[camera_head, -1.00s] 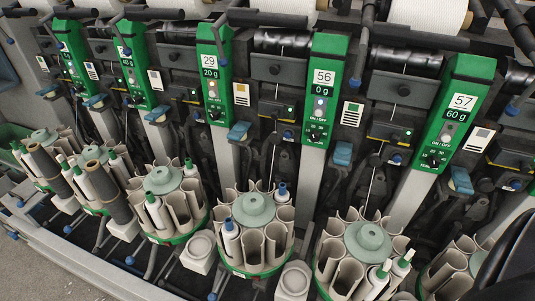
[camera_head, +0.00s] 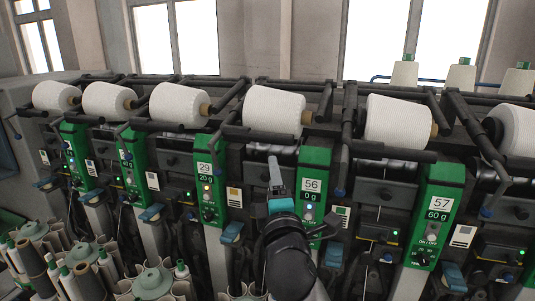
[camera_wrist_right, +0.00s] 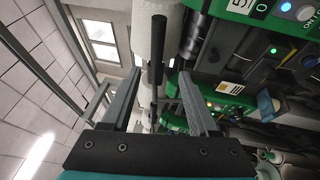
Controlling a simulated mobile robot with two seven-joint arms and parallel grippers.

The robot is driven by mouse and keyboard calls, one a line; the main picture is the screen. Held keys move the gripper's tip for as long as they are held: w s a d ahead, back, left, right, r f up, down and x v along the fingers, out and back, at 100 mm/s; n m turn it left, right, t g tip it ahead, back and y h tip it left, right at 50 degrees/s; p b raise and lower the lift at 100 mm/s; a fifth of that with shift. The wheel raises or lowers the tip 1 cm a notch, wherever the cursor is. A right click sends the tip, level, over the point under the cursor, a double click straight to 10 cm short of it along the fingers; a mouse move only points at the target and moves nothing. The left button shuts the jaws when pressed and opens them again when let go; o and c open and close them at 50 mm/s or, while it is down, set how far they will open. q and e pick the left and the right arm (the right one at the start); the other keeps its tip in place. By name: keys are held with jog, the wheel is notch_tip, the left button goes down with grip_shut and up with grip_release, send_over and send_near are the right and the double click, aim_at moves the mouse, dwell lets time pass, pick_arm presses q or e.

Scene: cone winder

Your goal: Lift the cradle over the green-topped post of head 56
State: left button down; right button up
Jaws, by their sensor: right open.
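The green-topped post of head 56 (camera_head: 315,157) stands near the middle of the head view, its display reading 0 g. The dark cradle bar (camera_head: 262,134) lies left of the post's top, below a white cone (camera_head: 273,108). My right gripper (camera_head: 274,162) points up just below this bar, left of the post, and does not touch it as far as I can tell. In the right wrist view my gripper (camera_wrist_right: 160,73) is open and empty. A dark bar (camera_wrist_right: 157,50) shows beyond and between its fingertips, beside a white cone (camera_wrist_right: 147,30). My left gripper is out of view.
Neighbouring heads 29 (camera_head: 209,180) and 57 (camera_head: 436,215) flank the work spot, with other cones (camera_head: 180,104) and cradle arms close by. Bobbin magazines (camera_head: 152,283) stand low at the left. The space above the cones is open up to the windows.

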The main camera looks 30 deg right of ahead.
aim_at(268, 140)
jog(key=x, duration=0.7)
jog(key=p+x, duration=0.1)
jog(key=x, duration=0.7)
jog(key=shift+w+r+p, duration=0.15)
jog(key=shift+r+p, duration=0.15)
grip_shut()
dwell(1.1)
